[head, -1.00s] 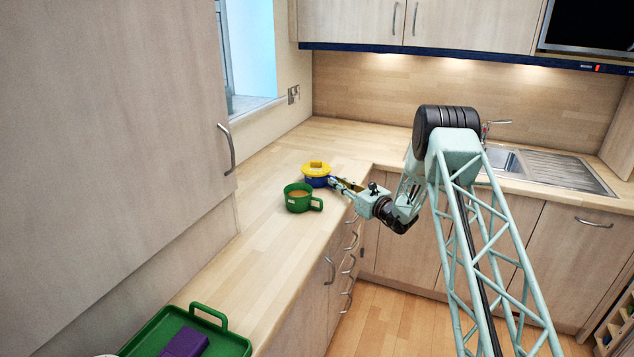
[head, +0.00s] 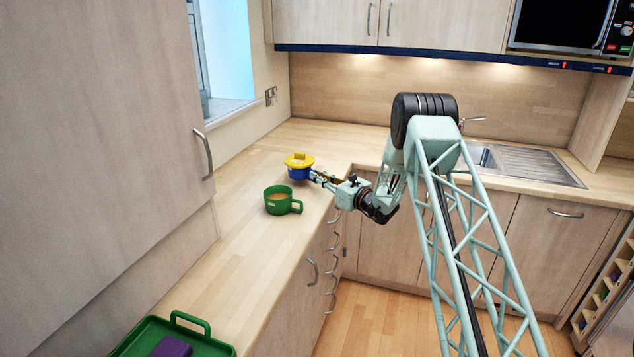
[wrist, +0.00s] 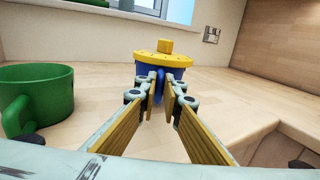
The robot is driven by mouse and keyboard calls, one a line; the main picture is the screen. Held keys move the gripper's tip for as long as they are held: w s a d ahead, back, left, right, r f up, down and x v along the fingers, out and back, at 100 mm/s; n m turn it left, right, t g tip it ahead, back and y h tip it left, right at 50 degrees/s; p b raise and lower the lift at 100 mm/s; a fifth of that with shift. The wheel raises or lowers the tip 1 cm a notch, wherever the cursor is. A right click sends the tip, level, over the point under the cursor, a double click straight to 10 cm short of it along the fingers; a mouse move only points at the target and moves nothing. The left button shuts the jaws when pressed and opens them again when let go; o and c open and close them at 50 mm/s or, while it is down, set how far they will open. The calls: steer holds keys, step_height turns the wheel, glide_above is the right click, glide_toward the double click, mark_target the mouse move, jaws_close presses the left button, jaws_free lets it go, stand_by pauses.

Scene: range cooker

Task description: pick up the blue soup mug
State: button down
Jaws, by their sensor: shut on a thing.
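The blue soup mug (head: 299,174) has a yellow lid (head: 299,160) with a raised knob and is upright near the inner corner of the worktop. It also shows in the wrist view (wrist: 182,74), straight ahead. My gripper (head: 315,176) comes at it from the right. In the wrist view my gripper's fingers (wrist: 161,95) are shut on the mug's blue handle (wrist: 160,80). The mug appears to be slightly above the worktop. The fingers partly hide its lower body.
A green tray (head: 220,348) with a purple block (head: 172,347) lies at the near end of the worktop (head: 215,270). Bare worktop lies between.

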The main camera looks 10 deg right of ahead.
step_height(320, 180, up, 7)
steer(key=shift+f+p, duration=0.2)
steer(key=shift+p, duration=0.1)
stand_by(0.8)
